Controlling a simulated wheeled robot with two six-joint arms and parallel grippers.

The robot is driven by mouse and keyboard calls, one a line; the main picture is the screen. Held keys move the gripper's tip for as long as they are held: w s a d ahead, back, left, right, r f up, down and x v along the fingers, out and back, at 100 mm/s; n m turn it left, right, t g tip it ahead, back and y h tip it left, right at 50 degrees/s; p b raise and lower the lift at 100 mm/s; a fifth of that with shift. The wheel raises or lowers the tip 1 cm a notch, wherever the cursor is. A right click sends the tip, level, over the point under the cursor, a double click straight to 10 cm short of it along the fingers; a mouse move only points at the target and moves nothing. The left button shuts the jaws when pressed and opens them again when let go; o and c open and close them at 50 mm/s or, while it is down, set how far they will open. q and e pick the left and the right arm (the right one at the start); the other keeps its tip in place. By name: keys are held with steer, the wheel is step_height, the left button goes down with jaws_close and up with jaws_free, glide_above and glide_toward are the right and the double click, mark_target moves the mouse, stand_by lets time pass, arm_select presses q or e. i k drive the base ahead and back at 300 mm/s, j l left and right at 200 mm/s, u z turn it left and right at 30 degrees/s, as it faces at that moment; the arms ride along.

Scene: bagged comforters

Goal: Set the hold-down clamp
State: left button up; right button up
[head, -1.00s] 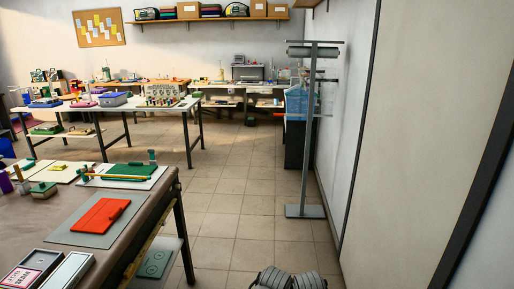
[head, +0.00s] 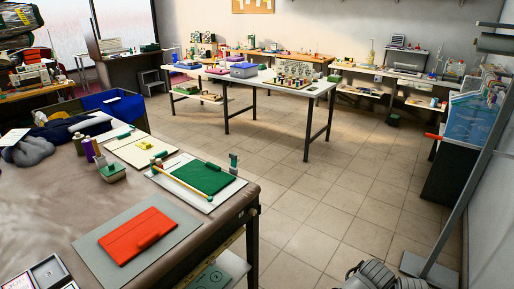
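I cannot tell for sure which thing is the hold-down clamp. A white board (head: 210,207) on the near table carries a flat green pad (head: 203,176). A yellow rod (head: 183,186) lies along the pad's near left side. A small upright grey-and-green fitting (head: 233,164) stands at the board's far right corner; it is too small to read in detail. A red flat piece with a raised bar (head: 138,236) lies on a grey mat (head: 90,259) nearer me. Neither of my grippers is in view.
The near brown table (head: 50,215) also holds a cream board (head: 128,148), a green block (head: 112,173) and several spools. A blue bin (head: 118,106) is behind it. A grey stand (head: 465,210) and dark grey bundle (head: 372,277) are at right. The tiled floor between is clear.

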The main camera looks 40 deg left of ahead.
mark_target(235, 160)
steer(key=i+u, duration=0.25)
steer(key=i, duration=0.25)
steer(key=i+l+u, duration=0.25)
steer(key=i, duration=0.25)
steer(key=i+l+u, duration=0.25)
steer(key=i, duration=0.2)
steer(key=i+l+u, duration=0.1)
steer(key=i+u, duration=0.15)
steer(key=u, duration=0.15)
steer(key=i+l+u, duration=0.2)
steer(key=u, duration=0.2)
steer(key=i+l+u, duration=0.15)
steer(key=u, duration=0.25)
steer(key=i+l+u, duration=0.1)
steer(key=l+u, duration=0.35)
steer(key=i+l+u, duration=0.1)
steer(key=l+u, duration=0.3)
steer(key=i+l+u, duration=0.15)
steer(key=l+u, duration=0.25)
steer(key=i+l+u, duration=0.1)
steer(key=l+u, duration=0.7)
